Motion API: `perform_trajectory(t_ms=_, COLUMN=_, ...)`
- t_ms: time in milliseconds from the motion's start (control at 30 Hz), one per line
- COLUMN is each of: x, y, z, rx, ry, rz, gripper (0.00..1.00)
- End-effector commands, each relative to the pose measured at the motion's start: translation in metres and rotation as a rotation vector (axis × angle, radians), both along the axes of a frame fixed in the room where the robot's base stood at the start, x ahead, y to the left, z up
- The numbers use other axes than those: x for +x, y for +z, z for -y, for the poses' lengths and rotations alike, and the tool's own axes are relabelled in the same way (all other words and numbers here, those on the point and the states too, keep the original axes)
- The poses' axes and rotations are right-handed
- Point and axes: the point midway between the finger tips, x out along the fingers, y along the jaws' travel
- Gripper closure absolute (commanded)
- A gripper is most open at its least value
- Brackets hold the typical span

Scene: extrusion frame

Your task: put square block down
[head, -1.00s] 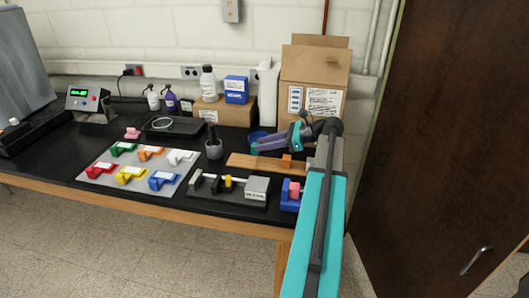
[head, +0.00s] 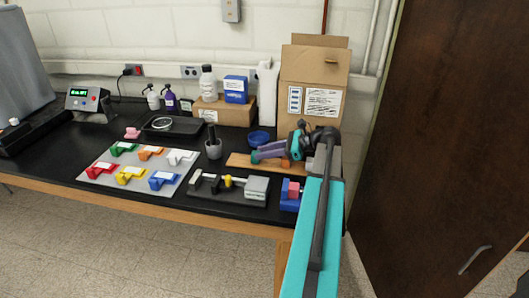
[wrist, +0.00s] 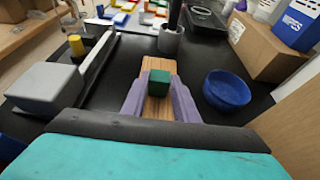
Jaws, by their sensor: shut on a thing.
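My gripper (head: 257,156) is low over the left part of a wooden board (head: 237,162). In the wrist view, its two purple fingers (wrist: 159,94) are shut on a green square block (wrist: 159,83). The block shows between the fingertips, with the board (wrist: 158,65) beneath and beyond it. I cannot tell whether the block touches the board. In the head view the block is mostly hidden by the fingers.
A blue bowl (wrist: 227,89) stands right of the board in the wrist view. A grey mortar with a dark pestle (head: 213,149) stands left of the board. A grey vise-like device (head: 256,189) lies in front. Cardboard boxes (head: 313,85) stand behind.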

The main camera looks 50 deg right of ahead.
Motion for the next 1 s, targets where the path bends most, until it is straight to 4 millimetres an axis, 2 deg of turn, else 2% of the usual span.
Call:
perform_trajectory(t_ms=67, x=0.000, y=-0.001, z=0.000, rx=0.001, ry=0.000, rz=0.001, gripper=0.98)
perform_trajectory(t_ms=100, x=0.000, y=-0.002, z=0.000, rx=0.000, ry=0.000, rz=0.000, gripper=0.72)
perform_trajectory(t_ms=200, x=0.000, y=-0.002, z=0.000, rx=0.000, ry=0.000, rz=0.000, gripper=0.55)
perform_trajectory(t_ms=667, x=0.001, y=0.001, z=-0.001, rx=0.000, ry=0.001, rz=0.000, gripper=0.54)
perform_trajectory(t_ms=1000, x=-0.030, y=0.014, z=0.020, rx=-0.001, ry=-0.002, rz=0.000, gripper=0.54)
